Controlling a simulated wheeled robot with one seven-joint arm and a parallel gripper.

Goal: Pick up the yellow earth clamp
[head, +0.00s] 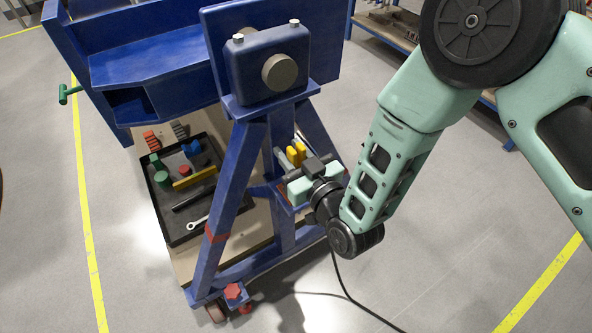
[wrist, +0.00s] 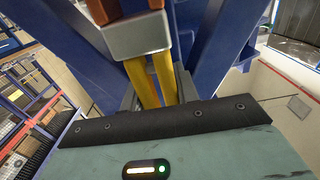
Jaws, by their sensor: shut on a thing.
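The yellow earth clamp (head: 297,152) shows as two yellow bars at the blue frame's inner side in the head view. In the wrist view its yellow bars (wrist: 154,80) run up to a grey metal block (wrist: 136,36) with an orange-brown part above it. My gripper (head: 291,157) is shut on the clamp, with its grey fingers beside the yellow bars. I cannot tell whether the clamp is clear of the frame.
A blue jig stand (head: 226,204) with slanted legs surrounds my gripper closely. A black tray (head: 177,239) on the lower shelf holds a spanner, a yellow bar and several small parts. A black cable (head: 340,280) trails over the floor. Open floor lies at the lower right.

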